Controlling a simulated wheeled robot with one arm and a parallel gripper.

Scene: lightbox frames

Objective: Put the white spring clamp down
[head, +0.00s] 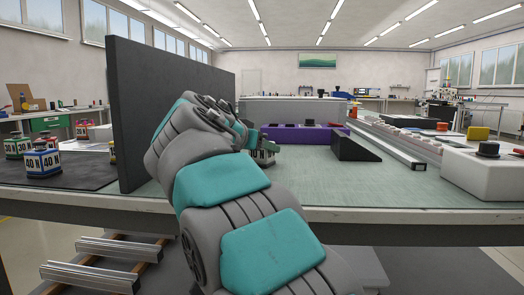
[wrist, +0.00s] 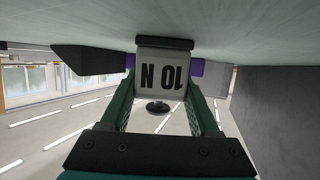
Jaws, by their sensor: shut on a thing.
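The white spring clamp, a pale block marked 10 N with a black base and a black knob, is between the fingers of my gripper (wrist: 163,95) in the wrist view (wrist: 160,72). That view is upside down, with the table surface at the top. The clamp's base is close to the surface; I cannot tell whether it touches. In the head view my gripper (head: 258,143) is low over the green table mat (head: 300,180), and the clamp (head: 263,156) is partly hidden by my arm.
A tall dark panel (head: 160,125) stands to the left. A purple block (head: 300,134) is behind the clamp and a black wedge (head: 356,148) to its right. A white box (head: 485,172) is at far right. The front mat is clear.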

